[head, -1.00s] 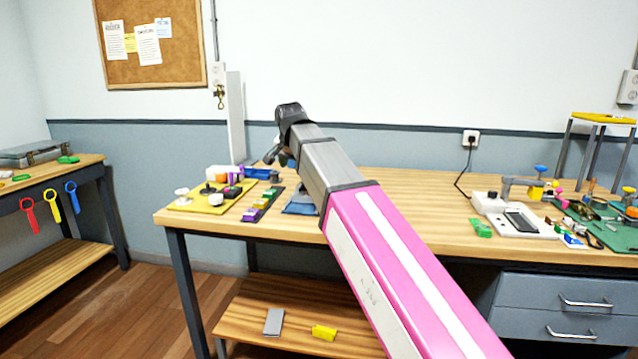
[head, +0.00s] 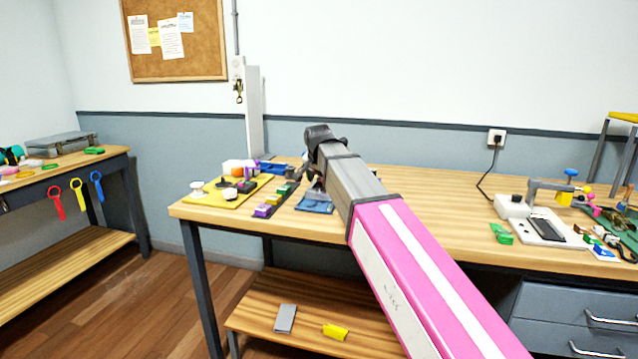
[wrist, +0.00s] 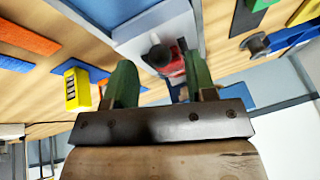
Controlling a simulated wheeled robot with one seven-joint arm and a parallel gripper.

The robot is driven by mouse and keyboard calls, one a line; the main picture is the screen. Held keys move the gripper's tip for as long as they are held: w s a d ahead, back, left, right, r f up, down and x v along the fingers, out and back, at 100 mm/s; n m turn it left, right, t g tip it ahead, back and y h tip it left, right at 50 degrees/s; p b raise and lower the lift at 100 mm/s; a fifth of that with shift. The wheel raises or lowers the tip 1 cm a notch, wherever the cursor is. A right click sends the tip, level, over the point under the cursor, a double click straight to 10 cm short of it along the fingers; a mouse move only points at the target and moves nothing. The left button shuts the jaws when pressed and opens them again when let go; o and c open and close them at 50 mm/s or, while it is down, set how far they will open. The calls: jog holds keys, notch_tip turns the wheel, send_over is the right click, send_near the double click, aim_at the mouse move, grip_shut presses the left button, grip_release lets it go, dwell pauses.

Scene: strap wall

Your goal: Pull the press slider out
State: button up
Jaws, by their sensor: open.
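In the wrist view, a pale grey-blue block (wrist: 150,28) carries a dark rounded knob (wrist: 158,54) and a red part (wrist: 176,66). This looks like the press with its slider, but I cannot tell the parts apart for certain. My gripper (wrist: 158,66) is open, its two green fingers on either side of the knob and red part. I cannot tell whether either finger touches them. In the head view, a blue piece (head: 315,203) lies on the bench below my arm's end. My arm hides most of the gripper and the press there.
A yellow board (head: 228,193) with knobs and a dark strip of coloured blocks (head: 268,207) sit left of my arm. A yellow block (wrist: 77,88) shows beside the gripper. The middle of the bench (head: 440,205) is clear. A white device (head: 540,222) stands at right.

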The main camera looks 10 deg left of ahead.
jog(key=shift+x, duration=0.8)
